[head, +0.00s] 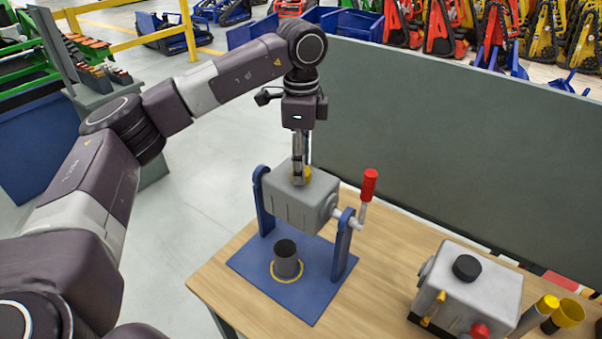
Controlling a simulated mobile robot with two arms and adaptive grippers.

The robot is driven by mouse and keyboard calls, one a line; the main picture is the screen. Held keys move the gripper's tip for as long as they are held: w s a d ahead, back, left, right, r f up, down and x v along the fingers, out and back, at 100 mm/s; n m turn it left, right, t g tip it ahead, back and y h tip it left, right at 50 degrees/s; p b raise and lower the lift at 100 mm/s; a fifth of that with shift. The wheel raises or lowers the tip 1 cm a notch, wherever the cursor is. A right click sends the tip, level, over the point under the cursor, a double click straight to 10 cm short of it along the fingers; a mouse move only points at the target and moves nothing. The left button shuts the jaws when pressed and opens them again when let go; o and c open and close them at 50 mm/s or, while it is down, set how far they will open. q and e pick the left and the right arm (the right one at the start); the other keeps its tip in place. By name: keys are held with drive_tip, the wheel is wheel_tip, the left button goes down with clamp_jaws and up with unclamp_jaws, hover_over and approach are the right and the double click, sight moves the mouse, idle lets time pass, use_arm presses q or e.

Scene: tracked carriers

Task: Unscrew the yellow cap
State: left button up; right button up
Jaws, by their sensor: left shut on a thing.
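The yellow cap (306,173) is on top of a grey tank (297,205), and part of it is hidden behind my gripper's fingers. The tank hangs between two blue uprights (342,251) on a blue base plate (312,292). My left gripper (298,181) comes straight down from above and is shut on the yellow cap. My right gripper is not in view.
A red-handled crank (368,186) sticks up at the tank's right. A dark cup (286,260) stands below the tank. A second grey box with a black cap (467,268) and a yellow funnel (568,313) stand at right. A grey panel (430,130) rises behind the table.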

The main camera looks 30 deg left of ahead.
use_arm(q)
drive_tip(key=shift+n, duration=1)
drive_tip(key=shift+f+n, duration=0.1)
drive_tip(key=shift+n, duration=0.8)
drive_tip(key=shift+d+n+p, duration=0.15)
drive_tip(key=shift+n+p, duration=0.65)
drive_tip(key=shift+p, duration=0.1)
drive_tip(key=r+p, duration=0.1)
drive_tip(key=p, duration=0.8)
drive_tip(key=shift+n, duration=0.4)
drive_tip(key=shift+c, duration=0.4)
drive_tip(key=shift+w+f+p, duration=0.1)
drive_tip(key=shift+f+p, duration=0.15)
drive_tip(key=shift+p, duration=0.2)
drive_tip(key=shift+f, duration=0.1)
drive_tip(key=o, duration=0.9)
